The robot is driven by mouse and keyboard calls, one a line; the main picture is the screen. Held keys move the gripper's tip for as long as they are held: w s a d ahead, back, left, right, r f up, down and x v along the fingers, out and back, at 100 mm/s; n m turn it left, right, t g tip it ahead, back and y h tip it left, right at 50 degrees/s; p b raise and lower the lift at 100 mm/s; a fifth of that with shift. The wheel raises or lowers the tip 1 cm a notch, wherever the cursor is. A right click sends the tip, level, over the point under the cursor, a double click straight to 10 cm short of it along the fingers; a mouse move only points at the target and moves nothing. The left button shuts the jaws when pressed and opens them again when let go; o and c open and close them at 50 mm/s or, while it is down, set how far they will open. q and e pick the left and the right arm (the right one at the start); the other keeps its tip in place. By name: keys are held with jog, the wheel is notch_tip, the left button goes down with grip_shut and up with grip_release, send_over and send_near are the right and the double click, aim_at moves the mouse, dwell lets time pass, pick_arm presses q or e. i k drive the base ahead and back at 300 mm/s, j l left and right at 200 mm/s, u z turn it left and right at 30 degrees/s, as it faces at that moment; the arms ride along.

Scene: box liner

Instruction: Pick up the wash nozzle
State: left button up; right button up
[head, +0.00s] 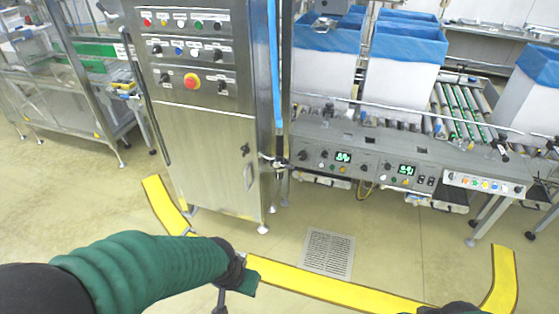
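A blue hose (274,60) hangs down the right side of the steel control cabinet. At its lower end a dark and metallic fitting, which looks like the wash nozzle (279,161), sits against a holder at the cabinet's edge. My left arm, in a green sleeve, comes in from the left. My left gripper (236,290) is low in front of the cabinet, well below the nozzle and apart from it. Its fingers are too unclear to tell open from shut. A dark part of my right arm (450,309) shows at the bottom edge; its fingers are out of view.
The steel cabinet (205,145) with buttons and a red emergency stop stands ahead. To its right is a conveyor machine (395,165) with white boxes lined in blue (400,80). A yellow floor strip (330,286) and a floor grate (328,252) lie in front, with open floor around.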

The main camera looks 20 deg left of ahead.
aim_at(278, 155)
jog(key=i+l, duration=0.2)
jog(key=i, duration=0.3)
jog(key=i+l+u, duration=0.1)
jog(key=i, duration=0.4)
jog(key=i+l, duration=0.3)
jog(key=i, duration=0.15)
